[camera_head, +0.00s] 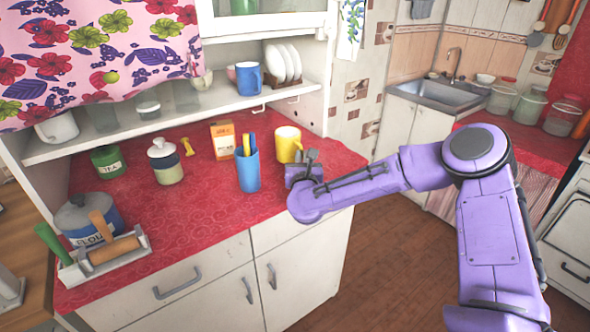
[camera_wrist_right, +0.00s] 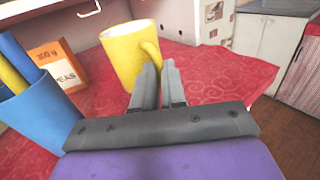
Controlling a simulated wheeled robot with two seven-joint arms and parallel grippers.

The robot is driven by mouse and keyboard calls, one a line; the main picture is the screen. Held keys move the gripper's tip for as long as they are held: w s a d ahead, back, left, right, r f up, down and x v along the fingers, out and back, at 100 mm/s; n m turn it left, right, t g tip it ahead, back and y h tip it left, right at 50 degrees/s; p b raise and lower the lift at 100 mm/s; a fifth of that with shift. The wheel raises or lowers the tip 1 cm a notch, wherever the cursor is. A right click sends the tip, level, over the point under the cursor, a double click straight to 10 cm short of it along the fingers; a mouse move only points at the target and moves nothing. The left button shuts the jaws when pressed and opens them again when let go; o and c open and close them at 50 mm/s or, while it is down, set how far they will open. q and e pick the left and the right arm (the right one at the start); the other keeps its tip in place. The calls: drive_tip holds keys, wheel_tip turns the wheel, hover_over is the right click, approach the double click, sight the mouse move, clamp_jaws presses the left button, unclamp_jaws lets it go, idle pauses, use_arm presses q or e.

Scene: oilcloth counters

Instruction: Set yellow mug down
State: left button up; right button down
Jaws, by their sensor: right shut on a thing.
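The yellow mug (camera_head: 287,144) is upright at the right end of the red-covered counter (camera_head: 215,210). It also shows in the right wrist view (camera_wrist_right: 128,52), with its handle toward my fingers. My right gripper (camera_head: 308,163) is shut on the mug's handle; its two fingers show close together at the handle in the wrist view (camera_wrist_right: 158,78). The mug's base is at or very near the cloth; I cannot tell whether it touches. My left gripper is not in view.
The counter's front middle is clear.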

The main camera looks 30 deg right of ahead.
wheel_tip(320, 180, down, 4)
drive_tip(key=shift+w+f+p, duration=0.1)
drive_tip(key=shift+p, duration=0.25)
drive_tip(key=shift+f+b, duration=0.1)
drive_tip(key=shift+b, duration=0.2)
drive_tip(key=c, duration=1.2)
unclamp_jaws()
